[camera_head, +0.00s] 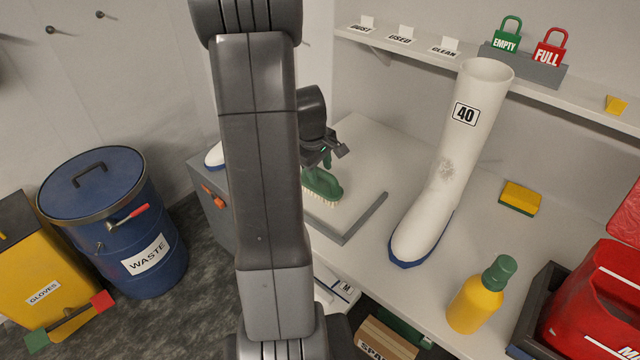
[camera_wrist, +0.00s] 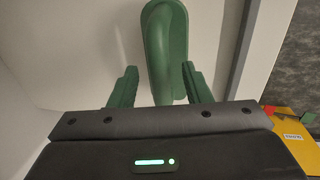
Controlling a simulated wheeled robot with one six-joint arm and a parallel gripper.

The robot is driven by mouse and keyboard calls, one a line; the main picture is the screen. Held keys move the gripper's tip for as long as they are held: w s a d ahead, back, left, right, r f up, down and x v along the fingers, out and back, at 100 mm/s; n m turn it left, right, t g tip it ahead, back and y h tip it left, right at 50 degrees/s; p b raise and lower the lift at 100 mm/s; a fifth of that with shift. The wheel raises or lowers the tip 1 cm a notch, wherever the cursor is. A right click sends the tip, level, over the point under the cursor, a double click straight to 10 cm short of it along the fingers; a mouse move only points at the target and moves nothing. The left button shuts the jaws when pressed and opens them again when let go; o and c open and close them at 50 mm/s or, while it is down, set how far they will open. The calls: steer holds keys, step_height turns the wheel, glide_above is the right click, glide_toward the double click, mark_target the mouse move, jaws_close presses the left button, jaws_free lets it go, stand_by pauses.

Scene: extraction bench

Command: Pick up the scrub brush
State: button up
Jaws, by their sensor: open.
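The scrub brush (camera_head: 322,184) is green with pale bristles. In the camera_head view it stands bristles down on a pale, grey-edged board on the bench, partly hidden by my arm. My gripper (camera_head: 332,150) is just above it. In the camera_wrist view my gripper (camera_wrist: 160,87) is open, with its two green fingers apart. The brush's green curved part (camera_wrist: 166,45) shows between and beyond the fingers, with gaps on both sides. I cannot tell how deep it lies between them.
A white boot (camera_head: 465,150) marked 40 stands right of the board. A yellow bottle (camera_head: 474,305) with a green cap, a yellow sponge (camera_head: 520,198) and a red container (camera_head: 595,310) are farther right. A shelf (camera_head: 400,48) runs behind. A blue waste drum (camera_head: 110,225) stands left.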

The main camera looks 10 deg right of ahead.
steer(key=shift+w+d+f, duration=0.1)
steer(key=shift+d+f, duration=0.05)
steer(key=shift+f, duration=0.85)
jaws_close()
step_height(320, 180, up, 10)
steer(key=shift+r, duration=0.1)
steer(key=c, duration=0.9)
jaws_free()
steer(key=shift+c, duration=0.2)
